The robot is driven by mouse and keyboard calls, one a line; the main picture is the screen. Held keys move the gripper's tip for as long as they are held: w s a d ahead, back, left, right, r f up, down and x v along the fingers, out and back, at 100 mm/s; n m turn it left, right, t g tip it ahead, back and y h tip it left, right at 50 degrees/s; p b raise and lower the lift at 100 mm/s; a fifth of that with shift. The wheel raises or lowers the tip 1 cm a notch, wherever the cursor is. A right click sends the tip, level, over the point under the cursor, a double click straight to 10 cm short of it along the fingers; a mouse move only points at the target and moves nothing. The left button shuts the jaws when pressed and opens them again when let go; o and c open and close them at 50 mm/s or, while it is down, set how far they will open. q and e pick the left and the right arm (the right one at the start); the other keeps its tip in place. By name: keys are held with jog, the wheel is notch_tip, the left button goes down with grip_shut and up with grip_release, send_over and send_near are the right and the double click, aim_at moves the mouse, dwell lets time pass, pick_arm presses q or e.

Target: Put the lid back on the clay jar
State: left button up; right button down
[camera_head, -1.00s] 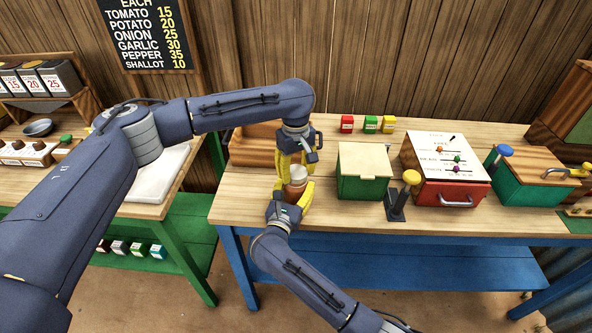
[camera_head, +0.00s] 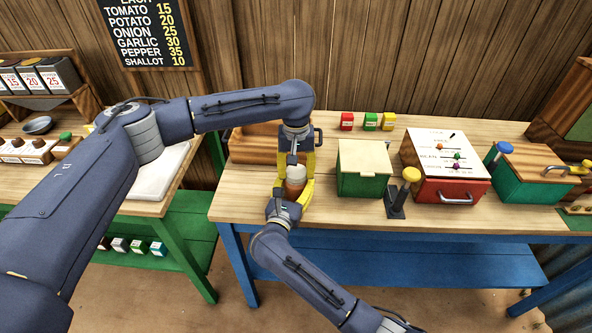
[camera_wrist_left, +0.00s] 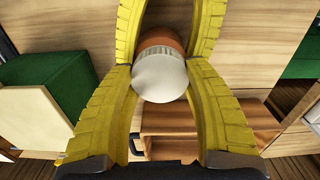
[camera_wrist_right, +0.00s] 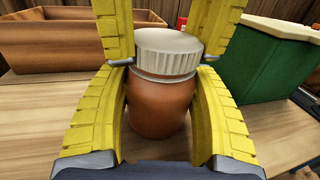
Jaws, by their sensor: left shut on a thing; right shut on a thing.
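The clay jar (camera_head: 294,188) is a small orange-brown jar near the left part of the blue-legged table. My right gripper (camera_head: 292,190) is shut around its body, clearly seen in the right wrist view (camera_wrist_right: 160,110). The white ribbed lid (camera_wrist_right: 167,53) is at the top of the jar. It looks slightly tilted, with a pale rim band below it. My left gripper (camera_head: 297,165) comes from above and is shut on the lid, which also shows in the left wrist view (camera_wrist_left: 160,76). Whether the lid is fully seated is hard to tell.
A green box with a cream lid (camera_head: 363,172) stands right of the jar, with a yellow-knobbed lever (camera_head: 411,175) beyond it. A wooden crate (camera_head: 254,148) is behind left. Three small coloured boxes (camera_head: 370,122) stand at the back. The table's front left is bare.

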pick_arm(q)
jog(key=m, duration=0.4)
jog(key=shift+m, duration=0.4)
jog(key=m, duration=0.3)
jog(key=shift+d, duration=0.1)
jog(key=m, duration=0.7)
jog(key=shift+m, duration=0.4)
jog(key=m, duration=0.3)
jog(key=shift+s, duration=0.1)
jog(key=m, duration=1.1)
jog(key=shift+s, duration=0.1)
jog(key=o, duration=0.8)
jog(key=shift+f, duration=0.1)
